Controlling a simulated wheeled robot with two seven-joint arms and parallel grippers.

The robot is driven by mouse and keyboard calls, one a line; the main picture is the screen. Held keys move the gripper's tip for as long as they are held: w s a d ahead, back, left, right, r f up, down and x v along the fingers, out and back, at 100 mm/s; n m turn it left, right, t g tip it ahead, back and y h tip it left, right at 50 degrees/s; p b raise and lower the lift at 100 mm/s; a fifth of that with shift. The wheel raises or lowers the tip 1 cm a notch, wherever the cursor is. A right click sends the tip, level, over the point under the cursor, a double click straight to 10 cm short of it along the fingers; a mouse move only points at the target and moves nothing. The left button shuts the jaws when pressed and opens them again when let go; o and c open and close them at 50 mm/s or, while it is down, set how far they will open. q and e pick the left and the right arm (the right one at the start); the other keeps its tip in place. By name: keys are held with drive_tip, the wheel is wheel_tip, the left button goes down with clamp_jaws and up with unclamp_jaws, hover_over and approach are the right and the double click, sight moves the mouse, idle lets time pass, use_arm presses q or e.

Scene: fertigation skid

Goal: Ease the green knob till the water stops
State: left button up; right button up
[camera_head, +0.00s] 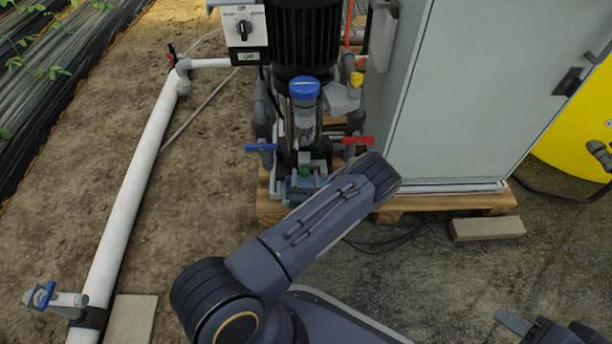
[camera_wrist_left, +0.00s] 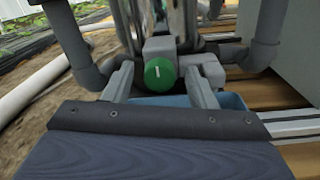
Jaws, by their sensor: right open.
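The green knob (camera_head: 305,172) is low at the front of the pump skid, small and partly hidden by my left arm in the head view. In the left wrist view the green knob (camera_wrist_left: 159,74) has a pale mark on its face and sits on a grey valve body. My left gripper (camera_wrist_left: 158,82) is open, one grey finger on each side of the knob, with a visible gap at the left finger. I cannot tell whether either finger touches it. My right gripper (camera_head: 552,330) is open and empty at the bottom right. No running water can be made out.
A blue tray (camera_wrist_left: 232,101) lies below the knob. A blue lever (camera_head: 260,147) and a red lever (camera_head: 357,140) flank the pipework. A grey cabinet (camera_head: 470,90) stands on the pallet at right. A white pipe (camera_head: 135,195) runs along the soil at left.

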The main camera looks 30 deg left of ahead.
use_arm(q)
drive_tip(key=c, duration=0.9)
drive_tip(key=shift+n, duration=0.3)
drive_tip(key=n+p, duration=0.2)
drive_tip(key=n, duration=0.1)
drive_tip(key=shift+r+n+p, duration=0.15)
drive_tip(key=shift+n+p, duration=0.15)
drive_tip(key=n+p, duration=0.2)
drive_tip(key=n, duration=0.3)
drive_tip(key=shift+a, duration=0.1)
drive_tip(key=n+p, duration=0.2)
drive_tip(key=n, duration=0.2)
drive_tip(key=shift+s+n+h, duration=0.1)
drive_tip(key=shift+n+h, duration=0.2)
drive_tip(key=shift+n+p, duration=0.7)
drive_tip(key=shift+n, duration=1.4)
